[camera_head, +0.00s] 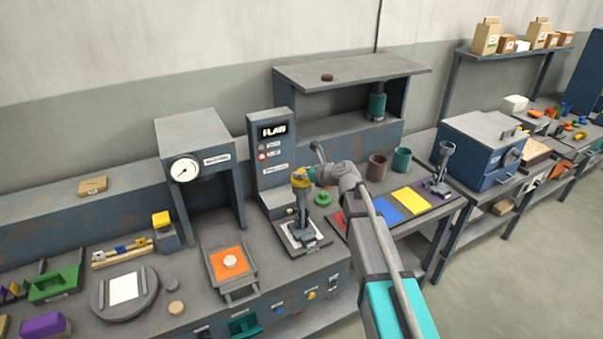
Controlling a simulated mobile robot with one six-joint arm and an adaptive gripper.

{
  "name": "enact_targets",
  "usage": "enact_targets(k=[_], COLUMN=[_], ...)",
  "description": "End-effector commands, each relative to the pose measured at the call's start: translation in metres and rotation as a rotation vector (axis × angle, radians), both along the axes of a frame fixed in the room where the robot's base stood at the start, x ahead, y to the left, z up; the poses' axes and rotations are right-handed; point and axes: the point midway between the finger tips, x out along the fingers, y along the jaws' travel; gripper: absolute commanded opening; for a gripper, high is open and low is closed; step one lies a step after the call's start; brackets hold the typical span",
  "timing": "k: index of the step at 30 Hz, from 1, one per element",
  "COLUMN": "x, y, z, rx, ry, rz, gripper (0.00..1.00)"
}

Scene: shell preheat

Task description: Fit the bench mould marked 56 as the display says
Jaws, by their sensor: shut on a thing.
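The display (274,131) on the upright grey panel shows one short word in white, which looks like "FLAW"; its last letter is hard to read. Smaller labels below it are too small to read. My gripper (303,242), under a yellow wrist part, points down in front of the panel. It is low over a pale square plate (322,243) on the bench. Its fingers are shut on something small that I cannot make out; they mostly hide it. I cannot read the number 56 on any thing here, so I cannot tell which is that mould.
A gauge cabinet (195,128) stands left of the panel. Left of the plate is an orange tray (229,260) with a white round piece. Red, blue (378,209) and yellow mats lie at right, near two cups (377,167). A shelf unit (350,70) stands behind.

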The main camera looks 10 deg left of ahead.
Motion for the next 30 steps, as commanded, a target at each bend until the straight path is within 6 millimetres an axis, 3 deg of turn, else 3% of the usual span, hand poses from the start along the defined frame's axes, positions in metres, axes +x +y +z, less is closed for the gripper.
enact_targets(k=[14,15,17,30], x=[-0.0001,0.0,0.0,-0.001], y=[-0.0001,0.0,0.0,-0.0013], z=[-0.0075,-0.0075,-0.0069,-0.0059], rx=[0.0,0.0,0.0,0.0], ry=[0.0,0.0,0.0,0.0], rz=[0.0,0.0,0.0,0.0], gripper=[0.0,0.41,0.52,0.53])
